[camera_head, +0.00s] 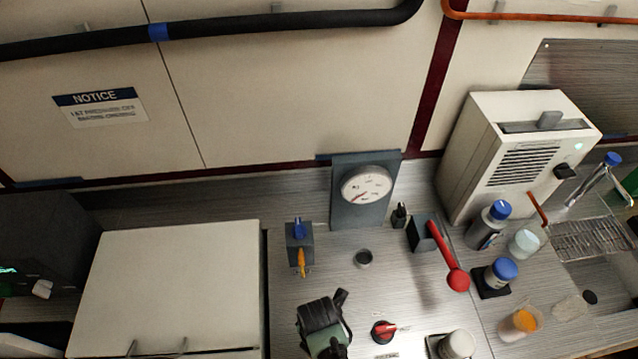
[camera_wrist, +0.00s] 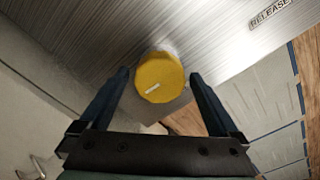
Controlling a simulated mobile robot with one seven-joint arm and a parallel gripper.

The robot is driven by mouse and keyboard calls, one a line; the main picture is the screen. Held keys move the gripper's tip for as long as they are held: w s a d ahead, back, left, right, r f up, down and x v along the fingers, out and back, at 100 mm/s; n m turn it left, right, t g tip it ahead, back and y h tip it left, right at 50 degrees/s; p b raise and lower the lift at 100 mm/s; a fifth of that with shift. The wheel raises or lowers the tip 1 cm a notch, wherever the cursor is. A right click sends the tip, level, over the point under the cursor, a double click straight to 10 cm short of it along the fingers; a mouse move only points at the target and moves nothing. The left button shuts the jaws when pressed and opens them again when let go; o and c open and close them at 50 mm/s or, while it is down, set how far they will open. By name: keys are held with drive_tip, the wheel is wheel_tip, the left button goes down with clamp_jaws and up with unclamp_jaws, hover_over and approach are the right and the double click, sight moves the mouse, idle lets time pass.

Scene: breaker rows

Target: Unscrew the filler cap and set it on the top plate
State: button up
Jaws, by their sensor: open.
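A round yellow cap (camera_wrist: 160,77) with a white mark on its top shows in the wrist view, at the edge of a brushed metal plate (camera_wrist: 90,40). My gripper (camera_wrist: 159,75) is open, with one dark finger on each side of the cap. A gap shows between each finger and the cap, and the cap is not clamped. In the head view my gripper (camera_head: 325,325) is at the bottom, left of the red knob. The yellow cap cannot be seen there, and my fingertips are hidden.
A red knob (camera_head: 383,331), a red-handled lever (camera_head: 448,258), a small dark ring (camera_head: 363,258), a gauge (camera_head: 367,186) and a valve with a yellow handle (camera_head: 300,248) stand on the metal top. Blue-capped bottles (camera_head: 487,227) are at right. Bare metal (camera_head: 400,285) lies between.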

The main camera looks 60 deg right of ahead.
drive_tip(key=m+p, duration=0.1)
drive_tip(key=m, duration=0.4)
drive_tip(key=shift+r, duration=0.1)
drive_tip(key=m+p, duration=0.1)
drive_tip(key=m, duration=0.4)
drive_tip(key=c, duration=1.2)
drive_tip(key=n, duration=0.8)
drive_tip(key=shift+r+p, duration=2.2)
drive_tip(key=shift+r, duration=0.25)
